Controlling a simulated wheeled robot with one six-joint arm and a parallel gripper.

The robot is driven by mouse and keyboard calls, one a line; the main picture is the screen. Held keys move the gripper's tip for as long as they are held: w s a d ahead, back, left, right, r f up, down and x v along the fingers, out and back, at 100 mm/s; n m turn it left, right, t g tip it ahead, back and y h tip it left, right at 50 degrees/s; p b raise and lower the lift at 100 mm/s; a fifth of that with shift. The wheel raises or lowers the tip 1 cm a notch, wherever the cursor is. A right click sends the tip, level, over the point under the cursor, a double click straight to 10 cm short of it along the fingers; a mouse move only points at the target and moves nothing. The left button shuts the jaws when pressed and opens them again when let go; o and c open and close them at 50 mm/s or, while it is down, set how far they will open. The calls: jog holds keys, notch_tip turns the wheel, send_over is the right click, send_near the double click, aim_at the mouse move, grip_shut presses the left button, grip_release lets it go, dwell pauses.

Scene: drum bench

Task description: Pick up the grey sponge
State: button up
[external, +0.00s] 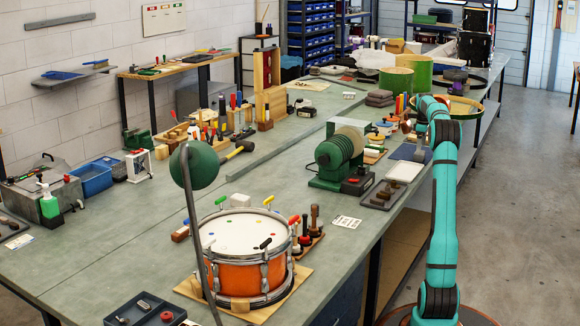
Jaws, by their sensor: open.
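I cannot pick out the grey sponge with certainty in the external view. Dark grey, soft-looking pads (380,98) lie on the bench left of my arm's upper bend; I cannot tell whether one is the sponge. My teal arm rises at the right edge of the bench and bends over it. My gripper (419,154) is small in the view and points down over a blue-grey mat (403,153). It is open, and I see nothing held in it. My arm covers part of the bench behind it.
A white block (404,171) and a dark tray (381,194) lie nearer the camera. An orange drum (242,272) and a green lamp (200,165) stand in front. Green shells (397,82) stand behind.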

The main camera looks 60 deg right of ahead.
aim_at(421, 154)
jog(key=shift+f, duration=2.85)
jog(key=shift+d, duration=0.1)
jog(key=c, duration=1.1)
